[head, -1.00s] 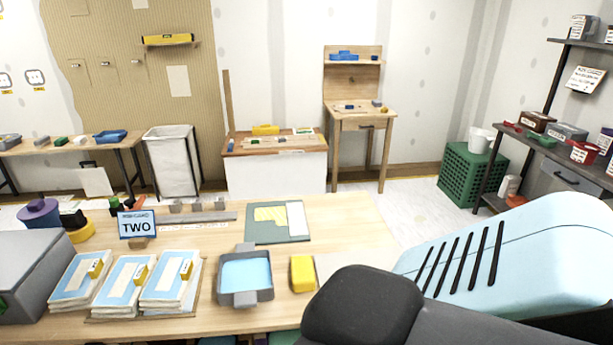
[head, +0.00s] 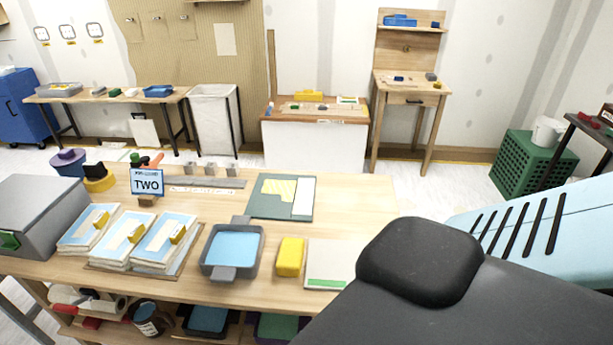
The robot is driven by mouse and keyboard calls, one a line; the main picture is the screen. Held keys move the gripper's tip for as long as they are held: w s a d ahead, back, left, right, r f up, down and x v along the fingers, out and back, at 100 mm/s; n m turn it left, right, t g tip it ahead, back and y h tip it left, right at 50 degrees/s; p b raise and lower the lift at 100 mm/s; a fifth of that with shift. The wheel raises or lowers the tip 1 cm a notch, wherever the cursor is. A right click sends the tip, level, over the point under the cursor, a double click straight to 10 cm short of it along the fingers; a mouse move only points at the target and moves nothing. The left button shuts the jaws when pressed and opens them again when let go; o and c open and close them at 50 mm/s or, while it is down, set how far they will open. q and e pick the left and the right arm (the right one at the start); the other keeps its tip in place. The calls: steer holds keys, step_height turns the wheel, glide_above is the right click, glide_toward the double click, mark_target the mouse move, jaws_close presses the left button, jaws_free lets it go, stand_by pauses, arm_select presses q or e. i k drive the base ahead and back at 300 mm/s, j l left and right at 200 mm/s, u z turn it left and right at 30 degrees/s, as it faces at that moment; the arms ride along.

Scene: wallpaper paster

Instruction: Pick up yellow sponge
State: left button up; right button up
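The yellow sponge (head: 290,257) lies on the wooden table (head: 345,206), just right of a grey tray of blue liquid (head: 233,245) and left of a pale board with a green strip (head: 328,265). Nothing touches it from above. A large black and pale blue part of my own right arm fills the lower right of the head view. Neither gripper shows, so I cannot see their fingers.
Several blue and white packs (head: 125,240) lie on the table left of the tray. A green cutting mat (head: 268,196) lies behind the sponge. The table's right rear is bare.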

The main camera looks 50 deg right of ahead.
mark_target(289, 261)
steer(key=k+l, duration=0.1)
steer(key=l, duration=0.25)
steer(key=k+l, duration=0.1)
steer(key=l, duration=0.25)
steer(key=k+l, duration=0.15)
steer(key=l, duration=0.2)
steer(key=k+l, duration=0.1)
steer(key=l, duration=0.25)
